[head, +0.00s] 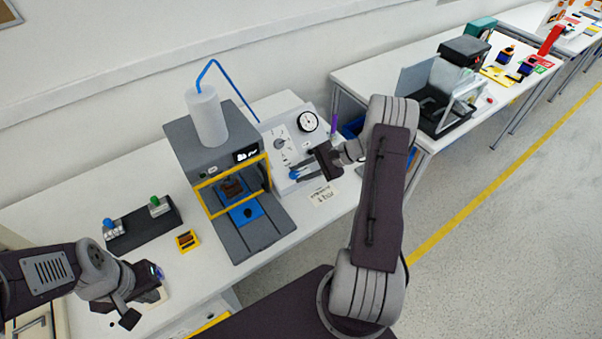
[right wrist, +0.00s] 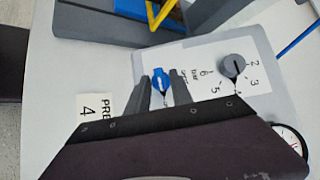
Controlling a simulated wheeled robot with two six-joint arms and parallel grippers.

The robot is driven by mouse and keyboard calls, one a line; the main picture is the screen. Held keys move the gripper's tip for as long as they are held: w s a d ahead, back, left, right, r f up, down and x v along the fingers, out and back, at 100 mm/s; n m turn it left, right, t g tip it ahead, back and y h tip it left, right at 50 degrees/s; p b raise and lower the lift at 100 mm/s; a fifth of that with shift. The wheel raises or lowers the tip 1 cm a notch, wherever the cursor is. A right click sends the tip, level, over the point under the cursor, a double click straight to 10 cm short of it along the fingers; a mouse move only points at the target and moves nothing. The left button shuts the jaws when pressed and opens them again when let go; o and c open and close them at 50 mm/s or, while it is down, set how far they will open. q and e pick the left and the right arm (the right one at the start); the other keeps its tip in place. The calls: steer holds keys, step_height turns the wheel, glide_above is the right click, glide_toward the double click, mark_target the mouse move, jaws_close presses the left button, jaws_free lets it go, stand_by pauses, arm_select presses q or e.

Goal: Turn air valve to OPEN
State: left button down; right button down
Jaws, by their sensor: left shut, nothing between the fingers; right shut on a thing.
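The air valve is a small blue knob (head: 294,174) low on the sloped white-faced control panel (head: 275,131). It also shows in the right wrist view (right wrist: 161,80). My right gripper (head: 297,176) is shut on the blue knob, with one dark finger on each side of it. The valve's markings are too small or hidden, so I cannot tell its setting. My left gripper (head: 130,318) is shut and empty over the table's front left, well away from the panel.
A grey knob (right wrist: 234,66) with a number scale and a round gauge (head: 308,121) are on the same panel. A grey press (head: 198,146) with a yellow frame stands left of it. A printed card (head: 322,195) lies in front.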

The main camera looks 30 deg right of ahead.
stand_by(0.5)
steer(key=c, duration=1.4)
jaws_free()
steer(key=shift+c, duration=0.2)
steer(key=shift+s, duration=0.1)
steer(key=v, duration=0.9)
steer(key=shift+b, duration=0.4)
